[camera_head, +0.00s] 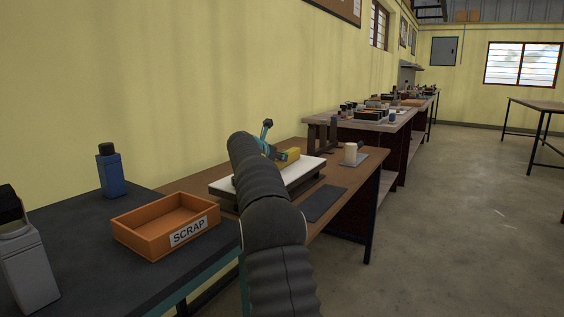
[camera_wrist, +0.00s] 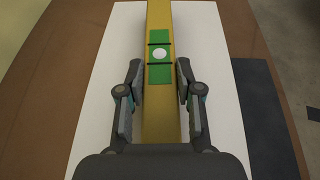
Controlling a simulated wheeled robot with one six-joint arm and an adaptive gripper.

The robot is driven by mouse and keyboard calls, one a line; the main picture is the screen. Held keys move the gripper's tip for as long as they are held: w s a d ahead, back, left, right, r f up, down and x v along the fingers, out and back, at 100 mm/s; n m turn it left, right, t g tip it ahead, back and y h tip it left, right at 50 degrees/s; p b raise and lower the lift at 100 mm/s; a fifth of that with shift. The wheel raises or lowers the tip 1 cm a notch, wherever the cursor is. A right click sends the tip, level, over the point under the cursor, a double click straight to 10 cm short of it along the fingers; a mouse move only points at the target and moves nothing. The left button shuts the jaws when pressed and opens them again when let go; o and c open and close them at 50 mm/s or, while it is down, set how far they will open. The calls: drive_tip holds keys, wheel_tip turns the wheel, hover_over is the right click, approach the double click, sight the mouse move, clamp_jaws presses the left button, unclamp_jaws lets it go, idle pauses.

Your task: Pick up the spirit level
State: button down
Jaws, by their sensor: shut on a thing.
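The spirit level is a long yellow bar (camera_wrist: 160,120) with green patches and a white round spot, running lengthwise through the middle of the wrist view. My gripper (camera_wrist: 158,95) has one finger on each side of it and is shut on it. In the head view the yellow end of the spirit level (camera_head: 293,154) shows above the white lightbox panel (camera_head: 304,173), and my arm hides the rest. The panel also lies below it in the wrist view (camera_wrist: 215,60). I cannot tell whether the level touches the panel.
An orange SCRAP tray (camera_head: 137,236) and a blue bottle (camera_head: 111,174) stand on the near dark bench. The floor to the right is open.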

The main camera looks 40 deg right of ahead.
drive_tip(key=shift+r, duration=0.1)
wheel_tip(320, 180, up, 9)
drive_tip(key=shift+w+f, duration=0.1)
drive_tip(key=shift+f, duration=0.05)
drive_tip(key=shift+r, duration=0.55)
idle(0.5)
